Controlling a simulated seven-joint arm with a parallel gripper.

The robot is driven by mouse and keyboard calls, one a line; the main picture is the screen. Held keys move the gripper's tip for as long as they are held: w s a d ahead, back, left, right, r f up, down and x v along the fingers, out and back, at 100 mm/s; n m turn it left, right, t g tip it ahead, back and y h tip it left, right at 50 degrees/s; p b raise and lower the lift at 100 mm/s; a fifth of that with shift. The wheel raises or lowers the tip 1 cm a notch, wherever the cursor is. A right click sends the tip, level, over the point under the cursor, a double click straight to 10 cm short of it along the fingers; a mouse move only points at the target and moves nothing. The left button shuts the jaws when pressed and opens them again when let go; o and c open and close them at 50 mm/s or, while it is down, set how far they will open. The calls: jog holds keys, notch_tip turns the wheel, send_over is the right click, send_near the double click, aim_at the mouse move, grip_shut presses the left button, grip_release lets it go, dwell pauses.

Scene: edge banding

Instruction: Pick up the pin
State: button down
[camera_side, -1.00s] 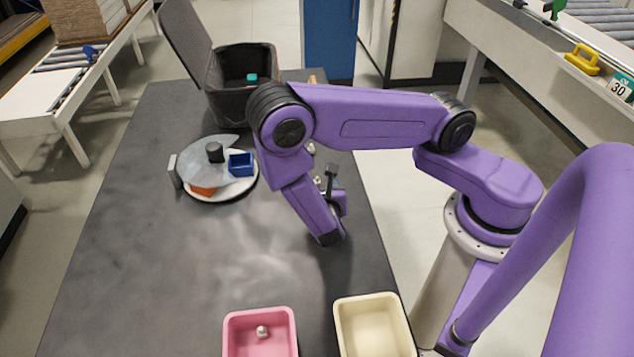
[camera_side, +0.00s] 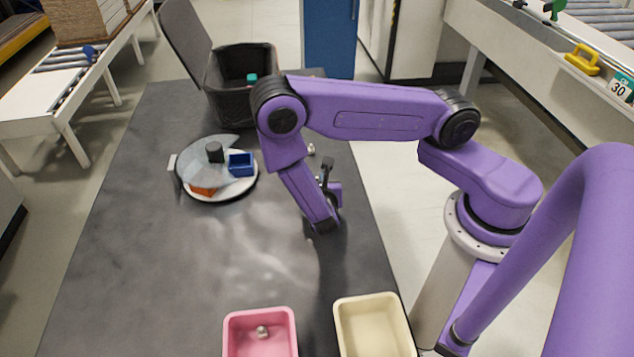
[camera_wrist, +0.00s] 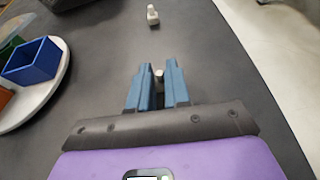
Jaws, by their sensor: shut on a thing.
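My gripper (camera_wrist: 159,73) shows in the wrist view with its two blue fingers close together. A small pale pin (camera_wrist: 159,76) is between the fingertips, and the gripper is shut on it. A second pale metal pin (camera_wrist: 152,15) stands on the dark table ahead of the fingers, apart from them. In the side view my own wrist hides the fingertips and the held pin. A third small metal piece (camera_side: 262,332), like a pin, lies in the pink tray (camera_side: 236,318).
A cream tray (camera_side: 343,325) beside the pink one looks empty. A round white turntable (camera_side: 222,197) with a clear cover and a blue box (camera_side: 241,164) is left of my arm. A black bin (camera_side: 228,100) stands at the back. The table's front middle is clear.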

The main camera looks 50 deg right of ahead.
jog(key=shift+r, duration=0.15)
jog(key=shift+r, duration=1.35)
jog(key=s+r, duration=1)
jog(key=s, duration=0.4)
jog(key=shift+d, duration=0.15)
